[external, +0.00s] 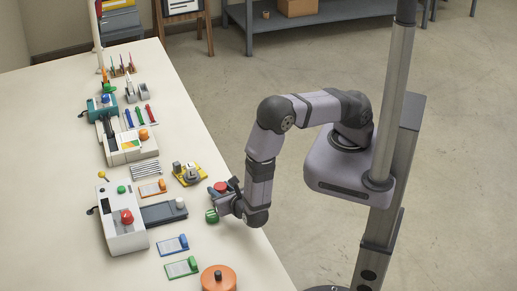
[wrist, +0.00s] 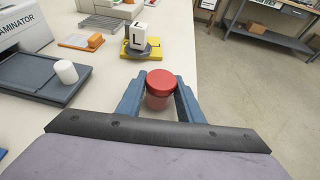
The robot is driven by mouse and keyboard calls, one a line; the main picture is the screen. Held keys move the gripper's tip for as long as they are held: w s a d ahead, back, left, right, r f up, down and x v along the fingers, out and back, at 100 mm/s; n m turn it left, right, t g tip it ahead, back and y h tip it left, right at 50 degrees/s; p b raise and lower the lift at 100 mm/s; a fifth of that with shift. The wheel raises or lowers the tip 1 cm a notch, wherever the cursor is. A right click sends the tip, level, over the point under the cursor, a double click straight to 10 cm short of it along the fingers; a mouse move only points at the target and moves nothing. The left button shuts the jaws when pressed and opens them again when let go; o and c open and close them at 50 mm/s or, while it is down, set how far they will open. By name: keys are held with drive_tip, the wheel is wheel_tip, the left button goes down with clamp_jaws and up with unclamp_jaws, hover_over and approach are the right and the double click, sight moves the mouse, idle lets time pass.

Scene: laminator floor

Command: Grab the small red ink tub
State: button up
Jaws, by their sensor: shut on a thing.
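The small red ink tub (wrist: 160,84) is a round red tub with a wide lid, upright between the two blue fingers in the wrist view. My gripper (wrist: 159,98) is shut on it, one finger on each side. In the external view the red tub (external: 221,187) shows partly behind my gripper (external: 223,195), near the right edge of the table. I cannot tell whether the tub touches the tabletop.
A green tub (external: 211,216) stands close beside my gripper. The laminator (external: 122,228) with its dark tray (external: 163,213) is to the left. A yellow-based device (external: 189,174) stands just behind. An orange round container (external: 218,279) is at the front.

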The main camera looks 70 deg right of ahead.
sight(219, 187)
drive_tip(key=shift+r+b, duration=1.05)
drive_tip(key=shift+r, duration=3.85)
